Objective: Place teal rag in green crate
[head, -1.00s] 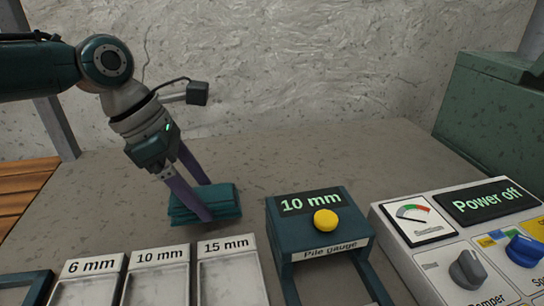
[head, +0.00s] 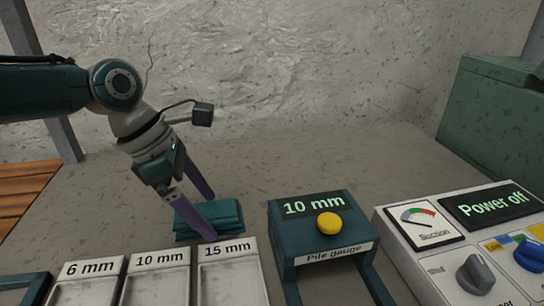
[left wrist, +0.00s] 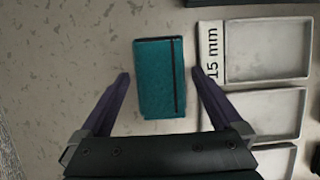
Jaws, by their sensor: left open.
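The teal rag (head: 226,214) lies folded flat on the bench, just behind the tray marked 15 mm. It also shows in the left wrist view (left wrist: 158,80), between the lines of the two fingers and a little beyond the tips. My left gripper (head: 211,214) is open, with its purple fingers spread above the rag. In the left wrist view its fingertips (left wrist: 158,75) stand on either side of the rag with gaps, holding nothing. My right gripper is not in view. No green crate is clearly identifiable; a green box-like body is at the right.
Pale trays marked 6 mm (head: 88,288), 10 mm (head: 160,278) and 15 mm (head: 230,275) line the front. A pile gauge (head: 300,240) with a yellow button stands right of the rag. A control panel (head: 455,250) and green box-like body (head: 490,125) are farther right. The bench behind is clear.

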